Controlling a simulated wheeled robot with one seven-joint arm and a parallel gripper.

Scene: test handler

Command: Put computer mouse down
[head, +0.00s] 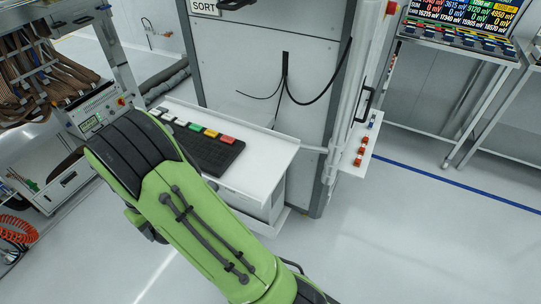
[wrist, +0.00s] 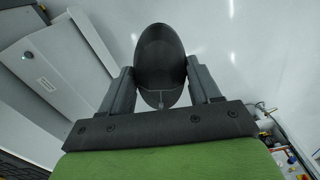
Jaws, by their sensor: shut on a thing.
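The computer mouse (wrist: 160,55) is black and oval and shows in the wrist view, between the two fingers of my gripper (wrist: 160,88). My gripper is shut on it, one finger on each side. Pale floor shows behind the mouse, and it appears to be held in the air. In the head view my green arm hides the gripper and the mouse. A white shelf (head: 262,160) with a black keyboard (head: 215,155) on it shows just beyond my arm.
Coloured keys line the keyboard's far edge. A tall grey cabinet (head: 265,65) with hanging black cables stands behind the shelf. A cable rack (head: 40,70) is at the left. A bench with a display (head: 465,20) stands at the back right. The floor (head: 420,240) at the right is clear.

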